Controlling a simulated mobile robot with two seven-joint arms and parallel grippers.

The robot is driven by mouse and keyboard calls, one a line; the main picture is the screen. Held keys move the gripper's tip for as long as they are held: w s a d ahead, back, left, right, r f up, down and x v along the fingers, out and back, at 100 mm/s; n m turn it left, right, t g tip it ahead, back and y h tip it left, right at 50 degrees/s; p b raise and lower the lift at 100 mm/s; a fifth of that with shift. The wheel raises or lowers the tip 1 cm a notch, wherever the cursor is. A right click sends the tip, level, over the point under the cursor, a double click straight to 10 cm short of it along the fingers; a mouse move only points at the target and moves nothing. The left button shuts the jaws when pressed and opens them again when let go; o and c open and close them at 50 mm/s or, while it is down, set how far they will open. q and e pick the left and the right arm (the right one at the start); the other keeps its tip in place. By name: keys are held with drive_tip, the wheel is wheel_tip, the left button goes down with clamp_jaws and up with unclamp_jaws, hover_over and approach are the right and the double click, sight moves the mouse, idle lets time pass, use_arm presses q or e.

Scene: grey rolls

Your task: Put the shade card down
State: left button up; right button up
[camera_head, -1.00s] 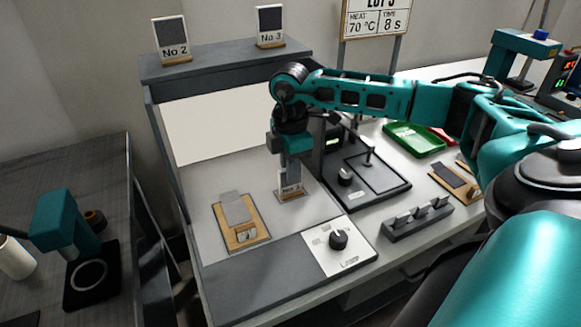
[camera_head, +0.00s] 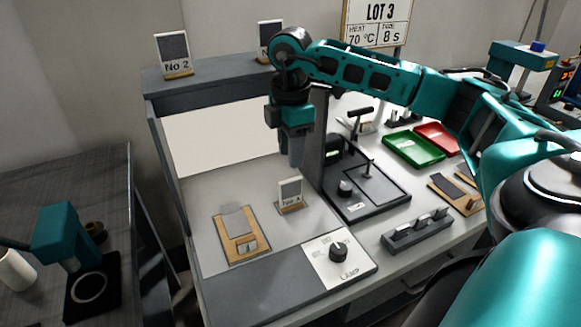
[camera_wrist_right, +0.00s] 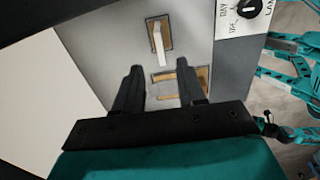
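The shade card (camera_head: 291,190) stands upright, leaning slightly, in a small wooden foot on the grey floor of the viewing booth (camera_head: 192,187). Its label is too small to read surely. My right gripper (camera_head: 293,160) is above the card and apart from it. In the right wrist view my right gripper (camera_wrist_right: 157,78) shows two separated fingers with nothing between them. The card (camera_wrist_right: 158,40) appears there edge-on in its foot, beyond the fingertips.
A wooden board with a grey sample (camera_head: 240,235) lies left of the card. A lamp knob panel (camera_head: 339,258) is at the booth's front right. Card No 2 (camera_head: 174,53) and another card (camera_head: 268,40) stand on the booth top. A black press (camera_head: 365,188) stands to the right.

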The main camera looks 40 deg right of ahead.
wheel_tip(320, 180, up, 4)
drive_tip(key=shift+f, duration=0.1)
idle(0.7)
